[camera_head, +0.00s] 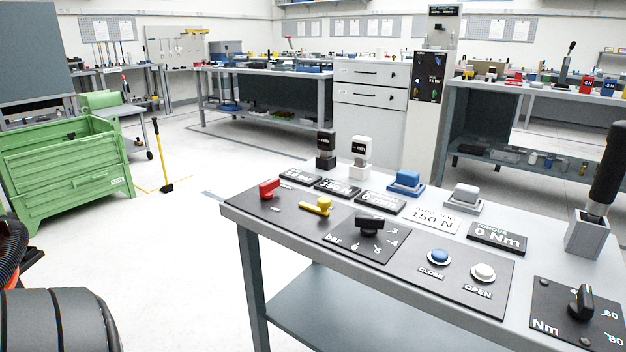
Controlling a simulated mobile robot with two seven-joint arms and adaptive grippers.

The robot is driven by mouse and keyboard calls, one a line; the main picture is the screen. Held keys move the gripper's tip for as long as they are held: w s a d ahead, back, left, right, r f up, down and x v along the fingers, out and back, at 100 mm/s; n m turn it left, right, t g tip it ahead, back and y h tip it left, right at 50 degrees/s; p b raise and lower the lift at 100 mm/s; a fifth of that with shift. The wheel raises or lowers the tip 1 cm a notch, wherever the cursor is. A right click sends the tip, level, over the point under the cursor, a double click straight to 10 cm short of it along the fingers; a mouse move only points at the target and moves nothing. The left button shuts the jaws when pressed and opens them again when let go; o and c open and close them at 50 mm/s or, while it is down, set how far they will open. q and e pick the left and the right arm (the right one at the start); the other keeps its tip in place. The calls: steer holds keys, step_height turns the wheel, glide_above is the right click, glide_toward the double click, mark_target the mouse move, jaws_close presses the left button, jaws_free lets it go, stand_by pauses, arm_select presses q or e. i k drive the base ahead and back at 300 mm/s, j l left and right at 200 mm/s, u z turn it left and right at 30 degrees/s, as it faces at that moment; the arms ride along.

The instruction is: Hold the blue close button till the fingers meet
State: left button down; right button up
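The blue close button (439,256) is a small round button with a pale ring on a dark panel of the bench at the right, above the printed word CLOSE. Its cap stands clear, with nothing touching it. A white button (484,272) marked OPEN sits just to its right. I cannot pick out the fingers the task speaks of. Neither of my grippers shows; only dark, rounded parts, seemingly of my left arm, show at the lower left.
The bench (300,252) also carries a red handle (269,188), a yellow lever (316,206), a black knob (369,224), a display reading 0 Nm (497,238) and a tall black handle (606,170). A green crate (65,170) stands left.

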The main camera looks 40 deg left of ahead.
mark_target(437, 256)
steer(key=i+j+u, duration=0.25)
steer(key=j, duration=0.25)
steer(key=i+j+u, duration=0.25)
steer(key=j, duration=0.25)
steer(key=i+j+u, duration=0.25)
steer(key=j, duration=0.2)
steer(key=l+z, duration=0.2)
steer(key=z, duration=0.8)
steer(key=k+l, duration=0.05)
